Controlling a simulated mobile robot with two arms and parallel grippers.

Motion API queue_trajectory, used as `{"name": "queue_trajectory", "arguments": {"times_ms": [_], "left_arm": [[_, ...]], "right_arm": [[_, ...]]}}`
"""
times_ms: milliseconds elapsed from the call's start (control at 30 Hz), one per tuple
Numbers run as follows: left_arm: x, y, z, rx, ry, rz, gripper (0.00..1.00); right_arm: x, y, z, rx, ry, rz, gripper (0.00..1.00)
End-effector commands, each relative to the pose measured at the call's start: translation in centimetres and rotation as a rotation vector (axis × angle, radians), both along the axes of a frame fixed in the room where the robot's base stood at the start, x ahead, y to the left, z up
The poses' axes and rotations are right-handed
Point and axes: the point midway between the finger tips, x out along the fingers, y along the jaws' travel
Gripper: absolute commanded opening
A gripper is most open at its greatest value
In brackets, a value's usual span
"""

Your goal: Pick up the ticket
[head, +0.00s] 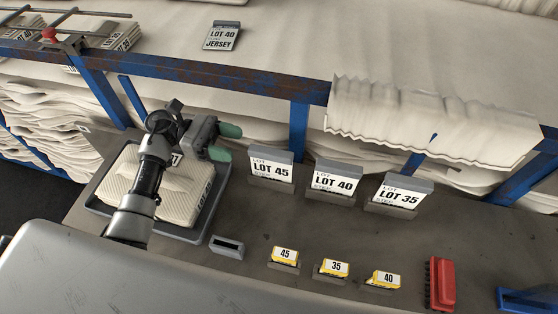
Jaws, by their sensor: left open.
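Three small yellow-edged tickets stand in holders at the front of the table: ticket 45 (285,254), ticket 35 (335,267) and ticket 40 (386,279). A grey-topped tag reading LOT 40 JERSEY (221,37) lies on the pale cloth at the back. My left gripper (226,142) has green fingertips and is open, with nothing between them. It shows over the back right of a folded cloth bundle (182,197), left of the LOT 45 card, apart from the small tickets. My arm hides part of the bundle and its label. My right gripper is not in view.
Larger cards LOT 45 (270,168), LOT 40 (335,183) and LOT 35 (398,194) stand in a row. The bundle sits in a grey tray (207,222). A small slotted grey block (227,246) and a red object (440,283) lie in front. A blue rail (250,79) runs behind.

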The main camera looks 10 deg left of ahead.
Motion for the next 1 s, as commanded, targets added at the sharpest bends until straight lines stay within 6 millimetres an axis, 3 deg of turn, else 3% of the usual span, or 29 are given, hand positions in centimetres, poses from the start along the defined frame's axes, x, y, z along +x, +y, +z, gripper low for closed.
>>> {"name": "queue_trajectory", "arguments": {"times_ms": [200, 367, 600, 933, 1000], "left_arm": [[-0.1, -2.9, 0.2, -0.002, 0.001, 0.0, 0.55], [-0.1, -4.1, 0.4, -0.004, 0.004, 0.001, 0.55], [-0.1, -7.6, 0.2, -0.004, 0.004, 0.001, 0.55], [-0.1, -8.4, -0.3, 0.0, 0.003, 0.002, 0.55], [-0.1, -8.4, -0.3, 0.0, 0.003, 0.002, 0.45]], "right_arm": [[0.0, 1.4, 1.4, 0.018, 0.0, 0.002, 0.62], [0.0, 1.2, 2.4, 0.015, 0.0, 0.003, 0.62], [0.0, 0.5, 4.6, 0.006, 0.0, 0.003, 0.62], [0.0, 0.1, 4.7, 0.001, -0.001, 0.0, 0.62], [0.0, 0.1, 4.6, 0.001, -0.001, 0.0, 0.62]]}}
